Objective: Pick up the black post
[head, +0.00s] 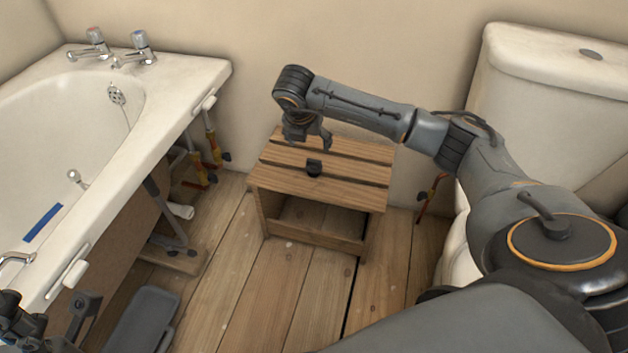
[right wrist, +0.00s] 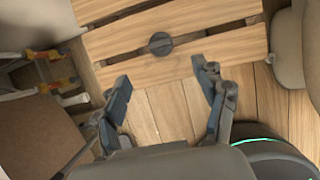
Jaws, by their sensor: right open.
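The black post (head: 314,168) is a small dark piece standing on the slatted top of a wooden stool (head: 350,178). In the right wrist view the post (right wrist: 160,43) shows from above as a dark disc with a bar across it. My right gripper (head: 309,143) is open and empty, above the stool and close to the post. In the right wrist view the post lies just beyond the gap between its fingertips (right wrist: 160,76). Part of my left gripper (head: 22,322) shows at the bottom left corner; whether its jaws are open is unclear.
A white bathtub (head: 150,115) with taps (head: 118,47) and a blue strip (head: 43,223) is at left. Pipes (head: 197,160) stand beneath its rim. A white toilet cistern (head: 545,85) is at right. The plank floor (head: 265,295) before the stool is clear.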

